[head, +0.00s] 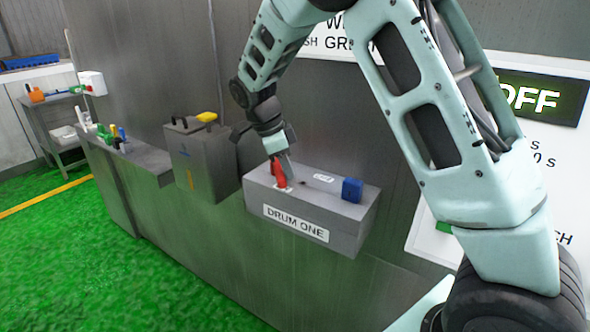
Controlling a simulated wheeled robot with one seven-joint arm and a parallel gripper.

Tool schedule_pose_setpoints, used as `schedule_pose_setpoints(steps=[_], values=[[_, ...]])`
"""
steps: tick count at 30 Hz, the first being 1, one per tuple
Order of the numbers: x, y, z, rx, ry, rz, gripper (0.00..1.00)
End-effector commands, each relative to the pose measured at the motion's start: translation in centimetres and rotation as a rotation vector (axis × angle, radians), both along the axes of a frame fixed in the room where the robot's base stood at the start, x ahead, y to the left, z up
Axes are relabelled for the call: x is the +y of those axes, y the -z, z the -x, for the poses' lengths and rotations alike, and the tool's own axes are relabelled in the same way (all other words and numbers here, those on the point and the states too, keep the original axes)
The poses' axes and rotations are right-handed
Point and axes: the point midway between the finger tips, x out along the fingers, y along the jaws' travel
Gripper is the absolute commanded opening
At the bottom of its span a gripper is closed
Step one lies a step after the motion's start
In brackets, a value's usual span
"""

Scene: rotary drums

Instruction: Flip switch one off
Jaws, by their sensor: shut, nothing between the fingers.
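A grey switch box labelled DRUM ONE (311,213) is fixed to the metal wall in the middle of the head view. A red switch lever (279,174) stands up from the left part of its top. My gripper (287,174) is shut and empty, pointing down right beside the red lever on its right side. I cannot tell whether the two touch. A blue block (352,190) sits at the right end of the box top, with a small white label (323,177) between. A display at the right (540,98) reads OFF; my arm hides its left edge.
A grey box with a yellow handle (200,155) stands to the left of the switch box. Further left are a ledge with several small coloured items (110,135) and a shelf (55,125). Green floor (100,260) lies open below. A white sign board (425,240) is on the right.

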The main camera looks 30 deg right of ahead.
Motion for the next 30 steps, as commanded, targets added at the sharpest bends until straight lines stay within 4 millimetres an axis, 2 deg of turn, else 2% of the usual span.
schedule_pose_setpoints(steps=[12,21,30], values=[[3.1,-0.2,-1.6,0.001,0.383,0.003,0.00],[4.6,-0.1,-2.8,0.001,0.384,0.002,0.00],[5.3,0.0,-3.8,0.000,0.383,0.002,0.00]])
